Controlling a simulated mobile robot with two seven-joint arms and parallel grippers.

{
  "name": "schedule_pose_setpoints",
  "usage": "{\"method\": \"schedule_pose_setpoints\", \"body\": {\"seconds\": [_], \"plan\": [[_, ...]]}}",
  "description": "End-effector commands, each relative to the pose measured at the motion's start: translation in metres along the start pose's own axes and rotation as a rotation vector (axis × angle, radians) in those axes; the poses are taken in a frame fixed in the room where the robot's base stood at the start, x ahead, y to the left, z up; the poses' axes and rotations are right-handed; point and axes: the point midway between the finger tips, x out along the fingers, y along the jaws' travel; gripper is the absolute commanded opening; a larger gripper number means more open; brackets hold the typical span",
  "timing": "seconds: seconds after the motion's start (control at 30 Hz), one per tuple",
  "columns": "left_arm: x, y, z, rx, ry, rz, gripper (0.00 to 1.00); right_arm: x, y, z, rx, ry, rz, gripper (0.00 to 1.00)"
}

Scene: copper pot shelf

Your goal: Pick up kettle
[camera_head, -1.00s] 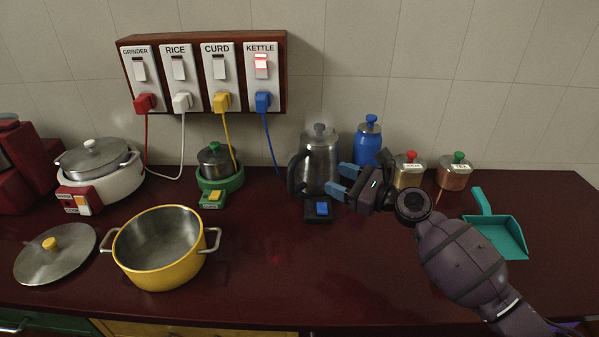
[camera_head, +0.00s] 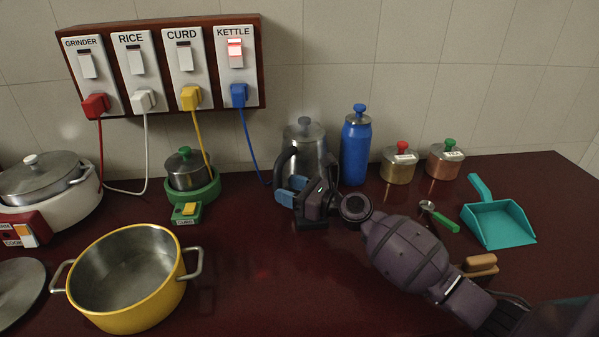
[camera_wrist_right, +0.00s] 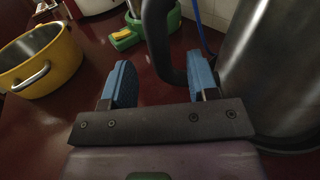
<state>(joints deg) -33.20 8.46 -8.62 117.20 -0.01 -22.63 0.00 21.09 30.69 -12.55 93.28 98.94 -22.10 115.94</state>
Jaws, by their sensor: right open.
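The kettle (camera_head: 307,136) is steel with a grey knob and a dark handle on its left side. It stands near the back wall, its lower part hidden behind my right gripper (camera_head: 287,190). In the right wrist view, the kettle body (camera_wrist_right: 280,65) fills the right side. Its dark handle (camera_wrist_right: 156,35) appears in the gap between the blue fingers of my right gripper (camera_wrist_right: 160,78), its lower end near the right finger. I cannot tell whether they touch. The right gripper is open and holds nothing. My left gripper is not in view.
A blue bottle (camera_head: 356,150) stands close right of the kettle. A small cooker with a green base (camera_head: 204,191) and a yellow pot (camera_head: 128,285) are left. Two lidded jars, a teal dustpan (camera_head: 497,224) and a spoon lie right. The kettle switch (camera_head: 235,52) glows red.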

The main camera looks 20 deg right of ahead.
Motion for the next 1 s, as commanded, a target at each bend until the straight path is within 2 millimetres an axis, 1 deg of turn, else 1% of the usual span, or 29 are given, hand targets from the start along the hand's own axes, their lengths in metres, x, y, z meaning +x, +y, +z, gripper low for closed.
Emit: {"method": "schedule_pose_setpoints", "body": {"seconds": [0.17, 0.33, 0.4, 0.5, 0.6, 0.8, 0.87, 1.0], "plan": [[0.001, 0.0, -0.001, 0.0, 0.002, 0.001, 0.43, 0.012, 0.0, 0.002, -0.001, -0.001, 0.001, 0.54], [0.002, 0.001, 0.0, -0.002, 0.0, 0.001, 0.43, 0.035, -0.001, 0.006, -0.001, -0.001, 0.002, 0.54], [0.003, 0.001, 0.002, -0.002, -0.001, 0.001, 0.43, 0.043, -0.001, 0.005, 0.001, 0.0, 0.001, 0.54], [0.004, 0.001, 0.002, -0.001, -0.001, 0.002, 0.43, 0.051, -0.001, 0.004, 0.001, 0.0, 0.0, 0.54], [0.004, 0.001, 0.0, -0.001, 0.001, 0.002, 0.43, 0.054, -0.001, 0.005, 0.0, 0.0, 0.0, 0.54], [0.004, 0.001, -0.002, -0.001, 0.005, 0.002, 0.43, 0.054, -0.001, 0.005, 0.0, 0.0, 0.0, 0.54], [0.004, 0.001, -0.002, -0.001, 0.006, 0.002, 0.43, 0.054, -0.001, 0.005, 0.0, 0.0, 0.0, 0.45], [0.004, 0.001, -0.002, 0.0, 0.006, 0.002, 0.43, 0.054, -0.001, 0.005, 0.0, 0.0, 0.0, 0.23]]}}
